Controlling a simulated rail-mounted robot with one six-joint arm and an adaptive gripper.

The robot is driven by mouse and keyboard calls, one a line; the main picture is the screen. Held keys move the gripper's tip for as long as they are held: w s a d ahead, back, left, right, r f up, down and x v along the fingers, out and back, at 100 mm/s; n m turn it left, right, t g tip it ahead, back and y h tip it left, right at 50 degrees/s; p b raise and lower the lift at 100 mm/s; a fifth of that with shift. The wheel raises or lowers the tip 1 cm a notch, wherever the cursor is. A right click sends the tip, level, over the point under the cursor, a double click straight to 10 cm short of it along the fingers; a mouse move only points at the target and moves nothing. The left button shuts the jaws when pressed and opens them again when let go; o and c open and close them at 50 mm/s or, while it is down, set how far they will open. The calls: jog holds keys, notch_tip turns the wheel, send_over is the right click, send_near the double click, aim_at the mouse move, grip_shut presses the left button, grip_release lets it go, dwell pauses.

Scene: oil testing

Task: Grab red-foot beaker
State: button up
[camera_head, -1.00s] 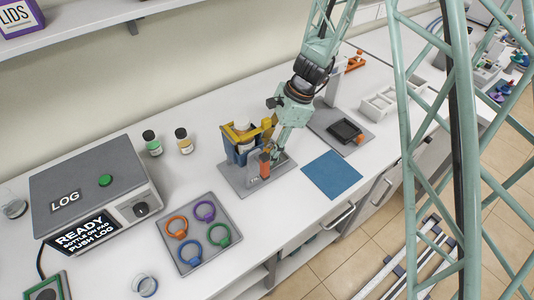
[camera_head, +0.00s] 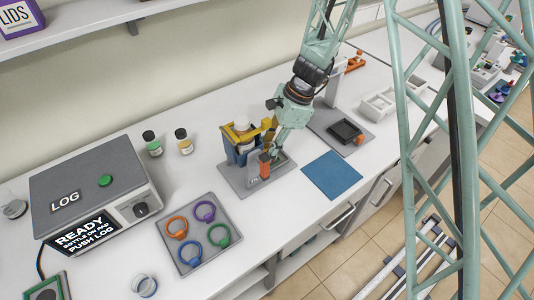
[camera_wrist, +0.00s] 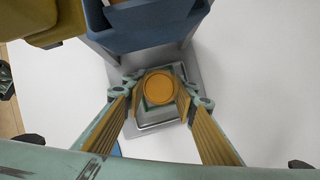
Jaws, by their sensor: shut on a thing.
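My gripper (camera_head: 272,155) is at the front of a blue and yellow fixture (camera_head: 240,150) on a grey base plate. In the wrist view its two ribbed fingers (camera_wrist: 160,100) close on either side of a round orange-topped piece (camera_wrist: 159,88). In the head view an orange upright piece (camera_head: 264,166) shows beside the fingertips. The contact itself is partly hidden by the fingers. I cannot make out a beaker with a red foot. A clear beaker (camera_head: 144,286) with a bluish base stands at the front left of the bench.
Left of the fixture are a grey tray (camera_head: 228,210) with coloured rings, two small bottles (camera_head: 152,143) (camera_head: 184,141) and a grey LOG machine (camera_head: 95,180). A blue mat (camera_head: 331,175) lies to the right. A grey plate with a black dish (camera_head: 346,131) is beyond it.

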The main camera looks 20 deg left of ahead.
aim_at(267, 143)
jog(key=shift+r, duration=0.15)
jog(key=shift+r, duration=1.75)
jog(key=w+d, duration=0.3)
jog(key=d, duration=0.2)
jog(key=w+d, duration=0.2)
jog(key=d, duration=0.3)
jog(key=w+d, duration=0.3)
jog(key=d, duration=0.2)
jog(key=shift+w+d+f, duration=0.15)
jog(key=shift+w+d, duration=0.15)
jog(key=shift+d, duration=0.1)
jog(key=shift+s, duration=0.1)
